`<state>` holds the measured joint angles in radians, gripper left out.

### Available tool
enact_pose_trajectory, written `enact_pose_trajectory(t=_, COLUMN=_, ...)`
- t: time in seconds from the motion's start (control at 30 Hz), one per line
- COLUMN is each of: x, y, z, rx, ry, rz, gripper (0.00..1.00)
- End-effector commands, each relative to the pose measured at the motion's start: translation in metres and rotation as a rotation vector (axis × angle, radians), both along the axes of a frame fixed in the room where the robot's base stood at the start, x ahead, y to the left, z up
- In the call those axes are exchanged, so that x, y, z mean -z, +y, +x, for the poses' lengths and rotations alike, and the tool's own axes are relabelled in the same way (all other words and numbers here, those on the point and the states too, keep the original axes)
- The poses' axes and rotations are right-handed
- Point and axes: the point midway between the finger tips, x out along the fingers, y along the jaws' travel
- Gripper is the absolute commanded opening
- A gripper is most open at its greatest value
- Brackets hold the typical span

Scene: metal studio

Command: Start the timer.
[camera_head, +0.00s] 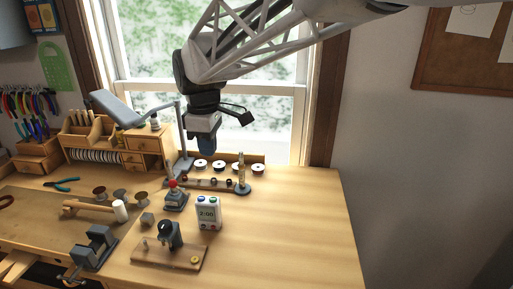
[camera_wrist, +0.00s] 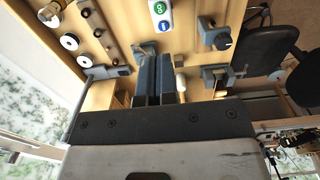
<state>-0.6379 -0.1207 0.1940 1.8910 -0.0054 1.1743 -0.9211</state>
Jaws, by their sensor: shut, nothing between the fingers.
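The timer (camera_head: 208,213) is a small white box standing upright on the workbench, with a display that seems to read 2:00 and coloured buttons on its top. In the wrist view the timer (camera_wrist: 153,16) is at the top edge, partly cut off, with a green button marked GO (camera_wrist: 159,7) and a blue button (camera_wrist: 164,26). My gripper (camera_head: 207,152) points down, shut and empty, well above the bench and farther back than the timer. In the wrist view my gripper's dark fingers (camera_wrist: 155,60) lie together below the timer.
A red-topped stand (camera_head: 174,198) is left of the timer; a wooden board with a dark device (camera_head: 170,236) is in front. The bench's right side (camera_head: 300,225) is clear.

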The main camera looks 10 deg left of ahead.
Motion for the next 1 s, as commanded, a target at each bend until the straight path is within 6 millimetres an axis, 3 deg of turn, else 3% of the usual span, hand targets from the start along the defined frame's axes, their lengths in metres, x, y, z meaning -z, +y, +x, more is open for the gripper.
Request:
enact_pose_trajectory(t=0.63, x=0.006, y=0.003, z=0.0, rx=-0.01, ry=0.001, rz=-0.001, gripper=0.0)
enact_pose_trajectory(t=1.0, x=0.045, y=0.003, z=0.0, rx=-0.01, ry=0.003, rz=-0.002, gripper=0.0)
